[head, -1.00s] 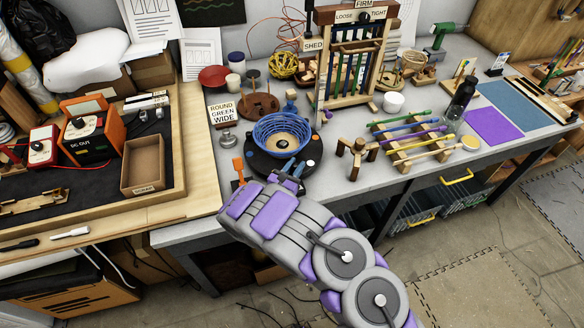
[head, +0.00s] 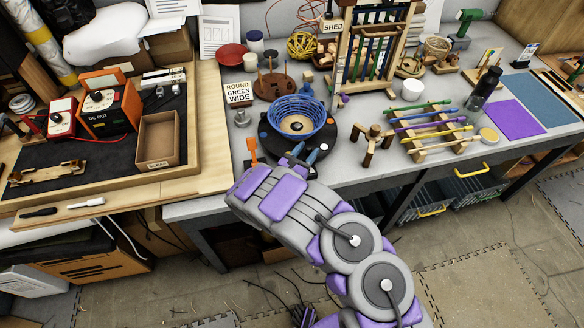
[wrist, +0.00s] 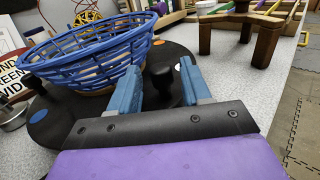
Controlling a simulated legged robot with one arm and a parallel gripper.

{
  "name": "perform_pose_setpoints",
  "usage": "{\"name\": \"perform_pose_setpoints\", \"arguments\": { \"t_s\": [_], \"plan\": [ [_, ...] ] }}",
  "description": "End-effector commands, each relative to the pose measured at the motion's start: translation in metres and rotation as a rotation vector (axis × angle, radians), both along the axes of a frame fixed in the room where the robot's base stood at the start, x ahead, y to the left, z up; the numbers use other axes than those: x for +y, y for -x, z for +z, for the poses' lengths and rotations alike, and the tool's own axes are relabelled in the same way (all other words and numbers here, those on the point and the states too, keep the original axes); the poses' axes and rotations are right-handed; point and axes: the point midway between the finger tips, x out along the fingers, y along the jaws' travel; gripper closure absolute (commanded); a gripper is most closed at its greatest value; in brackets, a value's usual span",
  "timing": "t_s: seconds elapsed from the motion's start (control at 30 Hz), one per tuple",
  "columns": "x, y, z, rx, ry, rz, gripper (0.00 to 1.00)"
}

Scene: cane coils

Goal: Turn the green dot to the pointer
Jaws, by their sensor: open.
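A black turntable (head: 272,146) carries a blue woven cane basket (head: 297,112) on the grey bench. I cannot make out the green dot or the pointer. My gripper (head: 299,159) is open at the turntable's front edge. In the wrist view its blue fingers (wrist: 161,88) stand either side of an upright black knob (wrist: 160,74); contact is not clear.
A small wooden stand (head: 374,145) is close on the right, with a rack of coloured sticks (head: 428,135) beyond. A sign reading "ROUND GREEN WIDE" (head: 238,93) and an orange tool (head: 252,149) are at the left. A wooden frame (head: 374,45) stands behind.

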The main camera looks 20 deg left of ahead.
Motion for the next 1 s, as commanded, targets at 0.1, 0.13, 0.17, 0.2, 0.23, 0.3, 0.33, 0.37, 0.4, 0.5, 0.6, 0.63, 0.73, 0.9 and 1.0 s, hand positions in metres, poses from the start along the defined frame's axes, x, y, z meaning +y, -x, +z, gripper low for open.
{"name": "perform_pose_setpoints", "arguments": {
  "t_s": [0.1, 0.13, 0.17, 0.2, 0.23, 0.3, 0.33, 0.37, 0.4, 0.5, 0.6, 0.63, 0.73, 0.9, 1.0],
  "plan": [
    [0.007, 0.021, 0.002, -0.001, 0.003, 0.007, 0.52],
    [0.008, 0.027, 0.002, 0.0, 0.004, 0.006, 0.52],
    [0.01, 0.033, 0.002, 0.0, 0.004, 0.006, 0.52],
    [0.013, 0.043, 0.002, 0.0, 0.004, 0.007, 0.52],
    [0.014, 0.049, 0.002, -0.001, 0.003, 0.008, 0.52],
    [0.018, 0.064, 0.002, 0.0, 0.002, 0.006, 0.52],
    [0.019, 0.071, 0.002, 0.0, 0.002, 0.006, 0.52],
    [0.021, 0.078, 0.002, 0.0, 0.002, 0.007, 0.52],
    [0.024, 0.086, 0.002, 0.0, 0.002, 0.007, 0.52],
    [0.028, 0.107, 0.001, 0.0, 0.002, 0.007, 0.52],
    [0.032, 0.125, 0.0, 0.001, 0.002, 0.004, 0.52],
    [0.033, 0.13, 0.0, 0.001, 0.002, 0.003, 0.52],
    [0.036, 0.143, 0.0, 0.002, 0.0, 0.003, 0.52],
    [0.038, 0.154, -0.001, 0.002, 0.0, 0.001, 0.52],
    [0.038, 0.156, -0.001, 0.002, 0.0, -0.001, 0.52]
  ]
}}
